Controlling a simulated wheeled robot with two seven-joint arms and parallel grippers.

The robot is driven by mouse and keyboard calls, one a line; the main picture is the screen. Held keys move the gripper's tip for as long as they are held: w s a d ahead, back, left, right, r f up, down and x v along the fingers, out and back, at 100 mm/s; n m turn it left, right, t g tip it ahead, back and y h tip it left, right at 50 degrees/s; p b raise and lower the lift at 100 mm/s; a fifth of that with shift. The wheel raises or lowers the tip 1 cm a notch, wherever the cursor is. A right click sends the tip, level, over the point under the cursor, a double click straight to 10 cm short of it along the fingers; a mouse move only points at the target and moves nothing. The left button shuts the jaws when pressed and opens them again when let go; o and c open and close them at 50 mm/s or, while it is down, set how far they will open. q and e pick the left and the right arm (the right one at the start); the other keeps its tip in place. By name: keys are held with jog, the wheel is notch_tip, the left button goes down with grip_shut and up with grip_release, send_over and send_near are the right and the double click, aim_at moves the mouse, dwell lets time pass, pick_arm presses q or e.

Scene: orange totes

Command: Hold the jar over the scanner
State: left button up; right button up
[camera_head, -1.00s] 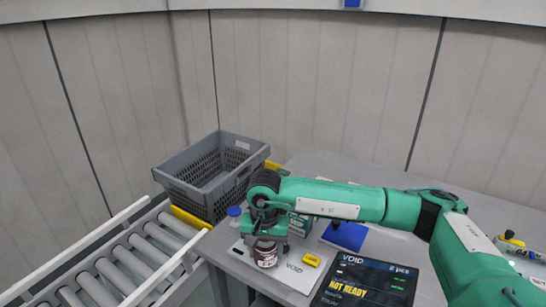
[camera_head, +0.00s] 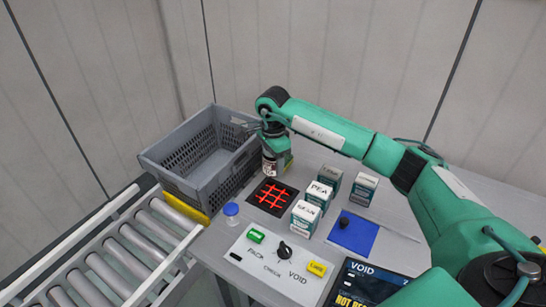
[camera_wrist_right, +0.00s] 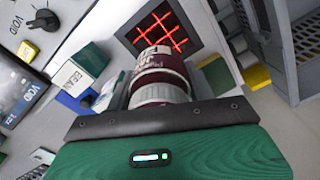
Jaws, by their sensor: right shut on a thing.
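My right gripper (camera_head: 270,145) is shut on the jar (camera_head: 269,166), which hangs below it beside the grey crate. The jar has a dark red body and a pale label; it also shows in the right wrist view (camera_wrist_right: 160,78), held at the gripper's edge. The scanner (camera_head: 272,196) is a black square with a glowing red grid, set in the table. The jar is at the scanner's far edge in the head view; its exact height above the table is hard to tell. The scanner also shows beyond the jar in the right wrist view (camera_wrist_right: 165,30). My left gripper is not in view.
A grey crate (camera_head: 172,183) stands left of the jar. Several labelled boxes, one marked PEA (camera_head: 318,195), stand right of the scanner. A control panel (camera_head: 258,273), a blue-capped jar (camera_head: 231,214) and a VOID screen (camera_head: 372,280) are nearer. A roller conveyor (camera_head: 120,262) runs at left.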

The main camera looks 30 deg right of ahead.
notch_tip(320, 180, down, 7)
jog(key=b, duration=0.3)
jog(key=shift+f, duration=0.2)
jog(key=shift+r+p, duration=0.95)
jog(key=shift+r, duration=1.35)
